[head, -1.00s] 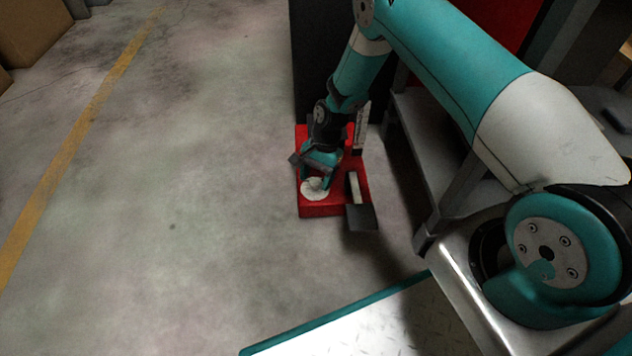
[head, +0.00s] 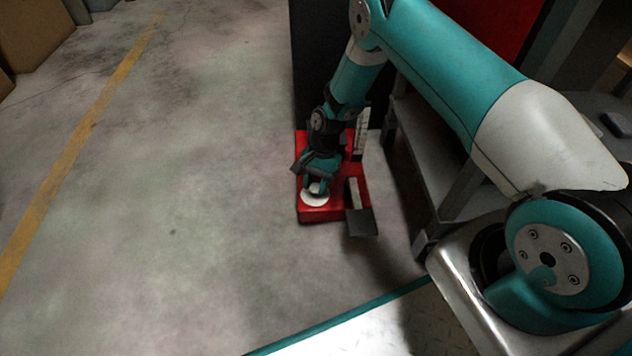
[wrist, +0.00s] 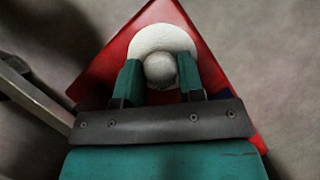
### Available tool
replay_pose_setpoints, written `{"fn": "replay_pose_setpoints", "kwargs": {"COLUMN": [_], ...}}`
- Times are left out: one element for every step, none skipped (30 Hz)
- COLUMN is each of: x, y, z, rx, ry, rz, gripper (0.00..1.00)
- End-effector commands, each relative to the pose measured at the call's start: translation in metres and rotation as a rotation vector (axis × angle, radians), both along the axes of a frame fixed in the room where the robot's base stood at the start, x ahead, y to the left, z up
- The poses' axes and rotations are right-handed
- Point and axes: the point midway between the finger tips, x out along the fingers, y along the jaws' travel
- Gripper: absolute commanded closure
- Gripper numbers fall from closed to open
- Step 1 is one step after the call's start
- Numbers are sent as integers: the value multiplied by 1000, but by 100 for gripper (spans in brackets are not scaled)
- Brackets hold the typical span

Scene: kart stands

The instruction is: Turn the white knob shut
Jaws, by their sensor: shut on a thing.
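The white knob (wrist: 160,68) is a round grip on a white disc (wrist: 163,38), set on a red base (wrist: 112,68). In the head view the white disc (head: 314,198) shows at the front left of the red base (head: 322,213). My gripper (wrist: 158,74) is shut on the knob, one teal finger on each side of it. In the head view my gripper (head: 318,183) comes down over the knob from above and hides part of it. Any mark showing the knob's turn cannot be made out.
A dark pedal-like plate (head: 361,222) sticks out at the base's front right. A white upright strip (head: 362,131) stands behind it. A grey shelf frame (head: 450,190) is close on the right. The floor (head: 190,200) to the left is clear.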

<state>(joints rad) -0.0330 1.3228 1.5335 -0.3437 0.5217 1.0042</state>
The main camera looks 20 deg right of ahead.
Motion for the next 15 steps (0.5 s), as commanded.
{"fn": "replay_pose_setpoints", "kwargs": {"x": [1, 1, 1, 1, 1, 1, 1, 1, 2, 2, 1, 2, 2, 2, 2], "y": [1, 1, 1, 1, 1, 2, 2, 2, 2, 2, 2, 2, 3, 3, 3], "z": [2, 2, 2, 2, 2, 2, 2, 2, 2, 2, 2, 2, 2, 2, 2], "rx": [1, 0, -1, 0, 0, 0, 0, 0, -1, 1, 1, -1, 0, 0, 0], "ry": [-2, -3, -2, -3, -2, -2, -3, -3, -4, -3, -2, -4, -3, -3, -4], "rz": [29, 49, 79, 103, 128, 163, 190, 218, 256, 286, 314, 352, 380, 409, 447], "gripper": [88, 88, 88, 88, 88, 88, 88, 88, 88, 88, 88, 88, 88, 88, 88]}}
